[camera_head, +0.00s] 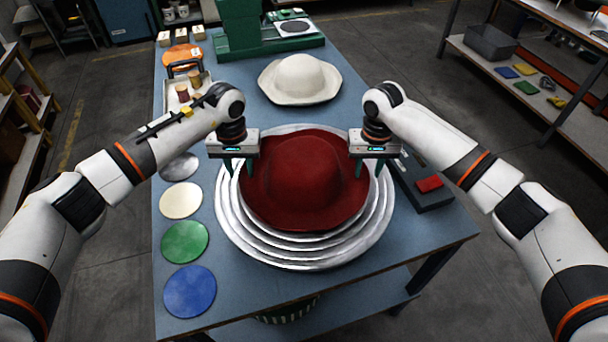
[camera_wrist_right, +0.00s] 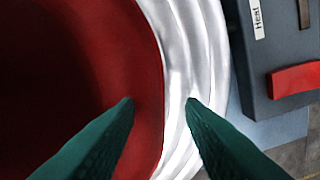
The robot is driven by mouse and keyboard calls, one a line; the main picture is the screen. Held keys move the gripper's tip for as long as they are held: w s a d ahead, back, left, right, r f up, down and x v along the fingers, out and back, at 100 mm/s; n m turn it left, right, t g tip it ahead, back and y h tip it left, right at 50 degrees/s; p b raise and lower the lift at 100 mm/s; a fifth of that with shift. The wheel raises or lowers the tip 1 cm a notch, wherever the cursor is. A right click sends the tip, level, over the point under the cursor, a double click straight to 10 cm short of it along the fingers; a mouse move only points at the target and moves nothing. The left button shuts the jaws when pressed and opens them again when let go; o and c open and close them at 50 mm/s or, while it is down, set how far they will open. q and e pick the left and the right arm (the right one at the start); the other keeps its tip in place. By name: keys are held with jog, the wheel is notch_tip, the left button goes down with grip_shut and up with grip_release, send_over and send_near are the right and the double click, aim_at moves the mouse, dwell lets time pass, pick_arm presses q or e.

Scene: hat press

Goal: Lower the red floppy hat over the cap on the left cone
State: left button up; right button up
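The red floppy hat (camera_head: 303,175) lies crown up over a wide stack of silver rings (camera_head: 290,252) at the middle of the table. My left gripper (camera_head: 239,169) is at the hat's left brim, fingers pointing down and apart. My right gripper (camera_head: 374,169) is at the right brim. In the right wrist view, its fingertips (camera_wrist_right: 160,101) are spread, with the brim edge (camera_wrist_right: 148,75) showing between them; no grip is visible. No cap or cone can be made out in either view, and what lies under the hat is hidden.
A cream hat (camera_head: 300,78) lies behind, before a green press (camera_head: 240,35). White, green (camera_head: 185,243) and blue (camera_head: 189,291) discs line the left edge. A dark box with a red switch (camera_head: 430,184) and a "Heat" label stands right of the rings.

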pick_arm(q)
jog(key=shift+f, duration=0.7)
pick_arm(e)
jog(key=shift+f, duration=0.7)
pick_arm(q)
jog(key=shift+c, duration=0.3)
pick_arm(e)
jog(key=shift+c, duration=0.3)
pick_arm(q)
grip_shut()
pick_arm(e)
grip_shut()
